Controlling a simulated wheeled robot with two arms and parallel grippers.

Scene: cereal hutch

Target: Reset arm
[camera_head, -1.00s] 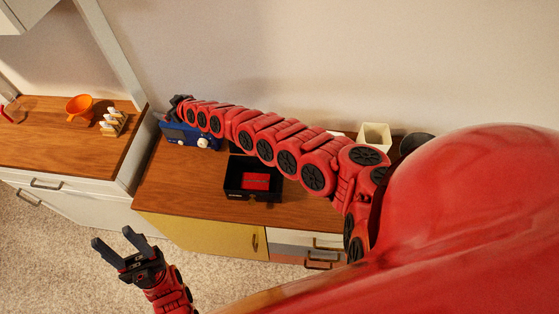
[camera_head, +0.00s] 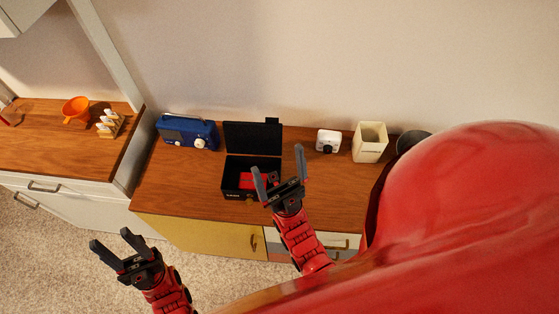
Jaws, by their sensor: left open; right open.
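My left gripper (camera_head: 112,243) is open and empty at the lower left, over the floor in front of the yellow cabinet. My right gripper (camera_head: 279,164) is open with its fingers pointing up the picture. In the picture it overlaps the right front of the black box (camera_head: 237,181), and I cannot tell its height above the counter. Nothing shows between its fingers. The box stands with its lid (camera_head: 252,137) raised, and a red item (camera_head: 253,182) shows inside, partly hidden by the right gripper.
On the wooden counter (camera_head: 182,188) are a blue radio (camera_head: 188,133), a small white device (camera_head: 328,141), a cream square container (camera_head: 369,142) and a dark round pot (camera_head: 411,141). The left counter holds an orange bowl (camera_head: 76,109) and a rack (camera_head: 109,124).

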